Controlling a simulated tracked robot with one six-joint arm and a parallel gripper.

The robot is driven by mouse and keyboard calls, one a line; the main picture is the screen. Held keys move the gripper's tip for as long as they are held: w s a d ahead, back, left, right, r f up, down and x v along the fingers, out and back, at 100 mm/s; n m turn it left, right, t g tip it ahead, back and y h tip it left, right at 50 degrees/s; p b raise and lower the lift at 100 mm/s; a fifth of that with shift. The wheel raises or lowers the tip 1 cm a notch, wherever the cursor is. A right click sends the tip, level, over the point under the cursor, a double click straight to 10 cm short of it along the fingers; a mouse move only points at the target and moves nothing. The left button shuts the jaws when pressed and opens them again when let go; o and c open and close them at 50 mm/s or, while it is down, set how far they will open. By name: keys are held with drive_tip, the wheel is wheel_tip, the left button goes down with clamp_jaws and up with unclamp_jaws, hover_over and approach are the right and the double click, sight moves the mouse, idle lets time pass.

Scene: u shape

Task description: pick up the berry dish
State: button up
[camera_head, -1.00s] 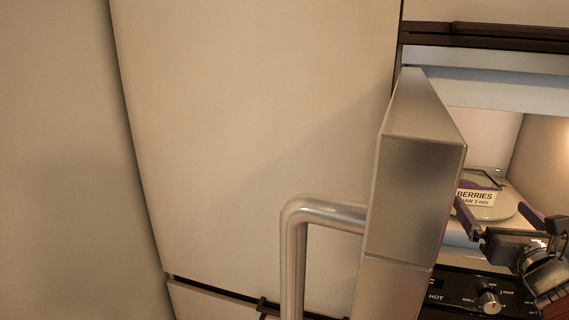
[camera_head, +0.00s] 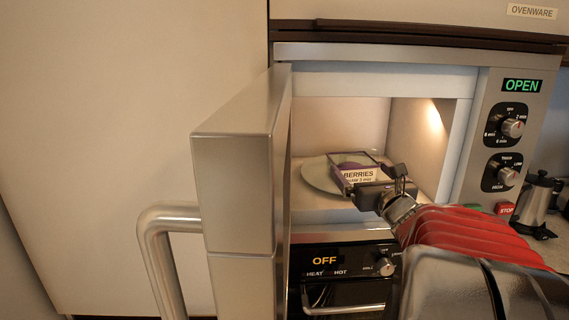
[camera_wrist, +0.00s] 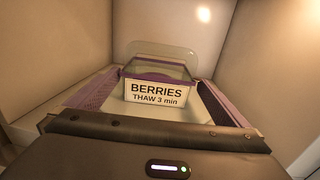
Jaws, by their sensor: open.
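The berry dish (camera_wrist: 159,69) is a clear container with a purple rim and a white label reading "BERRIES THAW 3 min". In the head view the berry dish (camera_head: 358,174) sits inside the open microwave (camera_head: 470,140), on a round pale plate (camera_head: 316,176). My gripper (camera_head: 350,172) reaches into the cavity from the right. In the wrist view my gripper (camera_wrist: 157,96) is open, with a purple-padded finger on either side of the dish. The dish lies ahead, roughly centred between the fingers. I cannot tell whether a finger touches it.
The microwave door (camera_head: 240,165) stands open at the left, its handle (camera_head: 160,250) pointing outward. The cavity walls are close around my gripper. An oven panel (camera_head: 340,265) reading OFF is below. A metal pot (camera_head: 537,200) stands at the right.

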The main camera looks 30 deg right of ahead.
sight(354, 163)
drive_tip(key=shift+x, duration=2.5)
drive_tip(key=shift+a, duration=0.1)
drive_tip(key=shift+c, duration=0.4)
drive_tip(key=shift+r, duration=0.1)
drive_tip(key=c, duration=1.1)
